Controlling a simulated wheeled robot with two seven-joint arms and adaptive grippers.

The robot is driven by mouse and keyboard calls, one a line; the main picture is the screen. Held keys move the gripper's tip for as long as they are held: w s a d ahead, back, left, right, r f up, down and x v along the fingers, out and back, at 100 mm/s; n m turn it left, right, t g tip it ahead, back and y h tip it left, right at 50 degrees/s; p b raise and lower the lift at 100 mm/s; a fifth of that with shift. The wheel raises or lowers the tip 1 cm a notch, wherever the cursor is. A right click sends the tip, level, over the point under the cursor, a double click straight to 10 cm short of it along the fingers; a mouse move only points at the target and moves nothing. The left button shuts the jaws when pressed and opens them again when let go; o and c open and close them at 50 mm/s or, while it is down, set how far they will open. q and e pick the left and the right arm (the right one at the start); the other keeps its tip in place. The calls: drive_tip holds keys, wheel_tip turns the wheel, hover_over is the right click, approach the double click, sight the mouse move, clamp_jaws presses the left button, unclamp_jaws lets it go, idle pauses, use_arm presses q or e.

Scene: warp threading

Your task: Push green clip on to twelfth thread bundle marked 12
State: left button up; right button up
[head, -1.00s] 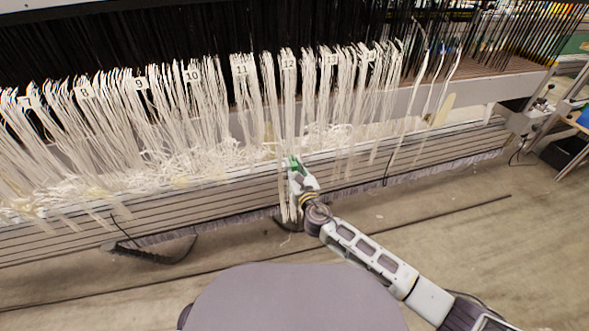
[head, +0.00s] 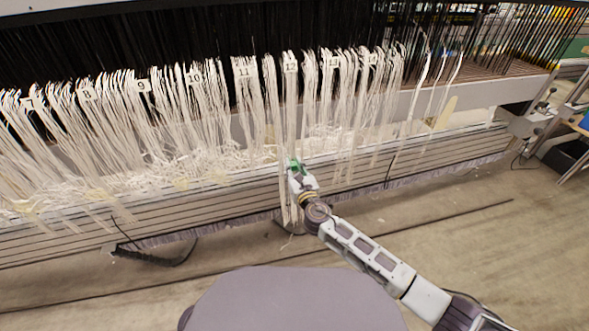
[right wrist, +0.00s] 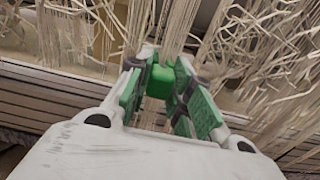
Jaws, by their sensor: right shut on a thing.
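The thread bundle marked 12 (head: 290,110) hangs straight down as a narrow white strand group, its label (head: 291,66) near the top. My right gripper (head: 294,167) is at the lower part of this bundle, in front of the slatted beam. It is shut on the green clip (right wrist: 160,82), which sits between green-padded fingers in the right wrist view. White threads (right wrist: 170,30) run up just beyond the clip. Whether the clip encloses the threads is hidden. The bundle's tail hangs below the gripper. My left gripper is not in view.
Bundles marked 11 (head: 243,100) and 13 (head: 330,90) hang close on either side. Loose tangled threads (head: 220,160) lie along the slatted beam (head: 170,205). The floor (head: 450,230) in front is mostly clear, with a dark pedal-like bar (head: 155,255) at the left.

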sight(292, 161)
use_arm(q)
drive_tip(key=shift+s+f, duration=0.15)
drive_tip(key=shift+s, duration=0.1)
use_arm(e)
drive_tip(key=shift+w+a, duration=0.1)
drive_tip(key=shift+w, duration=0.15)
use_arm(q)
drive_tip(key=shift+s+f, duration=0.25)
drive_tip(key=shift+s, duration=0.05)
use_arm(e)
drive_tip(key=shift+w, duration=0.25)
